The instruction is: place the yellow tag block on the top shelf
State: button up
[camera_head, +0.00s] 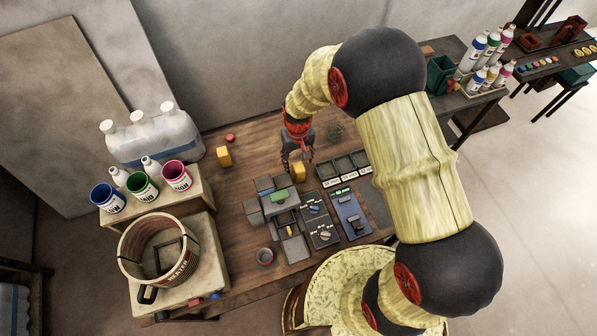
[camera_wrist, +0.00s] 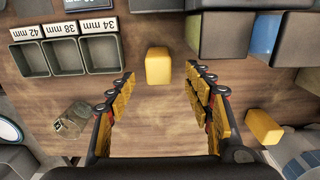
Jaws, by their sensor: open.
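Two yellow blocks show. One yellow block (camera_head: 299,174) stands upright on the wooden bench just beyond my fingertips; in the wrist view this block (camera_wrist: 158,66) is between the lines of the two fingers, ahead of them and apart. The other yellow block (camera_head: 224,157) stands farther left, near the white jugs, and shows at the right of the wrist view (camera_wrist: 264,127). I cannot tell any tag on either. My gripper (camera_head: 297,158) is open and empty above the bench; its fingers (camera_wrist: 163,85) are spread wide. I cannot tell which surface is the top shelf.
Grey and coloured boxes (camera_head: 254,217) and control panels (camera_head: 320,218) stand in front of the near block. Trays labelled in mm (camera_head: 343,167) lie to the right. A clear glass vessel (camera_wrist: 72,118) is close to a finger. A stepped stand (camera_head: 180,190) holds paint pots.

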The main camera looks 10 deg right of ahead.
aim_at(299, 173)
notch_tip(299, 173, down, 9)
jog(key=shift+w+f, duration=0.1)
jog(key=shift+d, duration=0.1)
dwell(0.4)
jog(key=shift+c, duration=1)
jog(key=c, duration=1.1)
grip_shut()
